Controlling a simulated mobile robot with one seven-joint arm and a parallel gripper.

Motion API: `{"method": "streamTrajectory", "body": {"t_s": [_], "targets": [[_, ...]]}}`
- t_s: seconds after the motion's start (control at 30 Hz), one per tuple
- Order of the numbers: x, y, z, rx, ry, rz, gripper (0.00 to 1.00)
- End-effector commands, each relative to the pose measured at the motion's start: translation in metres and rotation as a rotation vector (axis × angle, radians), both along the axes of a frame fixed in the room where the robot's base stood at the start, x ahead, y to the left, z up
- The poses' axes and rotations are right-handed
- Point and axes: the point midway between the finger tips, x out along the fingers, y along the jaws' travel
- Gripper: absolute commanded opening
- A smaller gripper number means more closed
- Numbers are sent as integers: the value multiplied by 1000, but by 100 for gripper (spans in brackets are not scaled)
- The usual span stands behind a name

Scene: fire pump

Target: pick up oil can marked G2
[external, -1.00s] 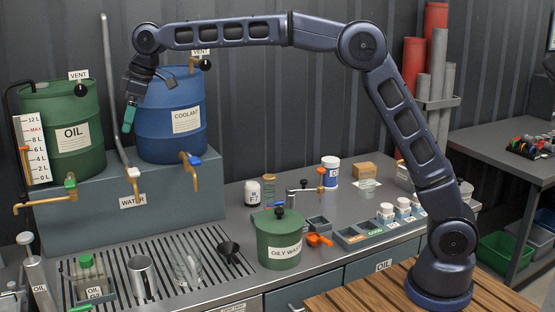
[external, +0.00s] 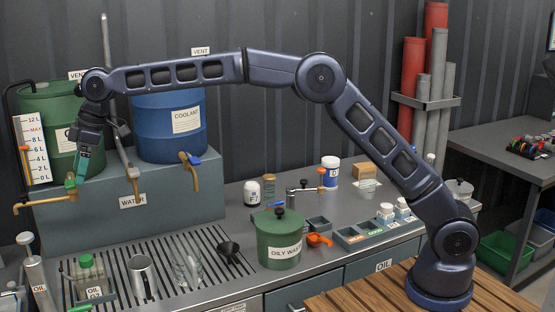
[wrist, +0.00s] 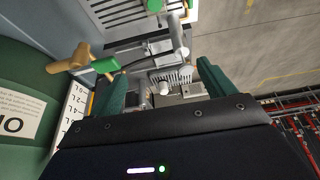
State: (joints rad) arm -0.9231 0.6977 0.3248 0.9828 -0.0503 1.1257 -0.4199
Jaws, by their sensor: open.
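The oil can marked G2 (external: 92,277) is a clear greenish can with a green cap. My gripper (external: 80,170) is open and empty, pointing down. It is well above the can and close to the green oil drum's tap. In the wrist view my two teal fingers (wrist: 162,86) are apart with nothing held between them. A green-capped item (wrist: 154,6) shows at the top edge there; I cannot tell if it is the G2 can.
The green OIL drum (external: 62,100) and its brass tap (external: 40,202) are right beside my gripper. A pump-topped oil can (external: 38,280) stands left of the G2 can. A metal jug (external: 142,277) and clear beaker (external: 186,262) stand to its right.

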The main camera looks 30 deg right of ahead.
Motion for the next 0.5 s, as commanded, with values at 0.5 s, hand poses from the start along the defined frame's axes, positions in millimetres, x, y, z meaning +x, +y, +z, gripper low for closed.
{"method": "streamTrajectory", "body": {"t_s": [0.5], "targets": [[-1, -1, -156, -5, 2, 0, 82]]}}
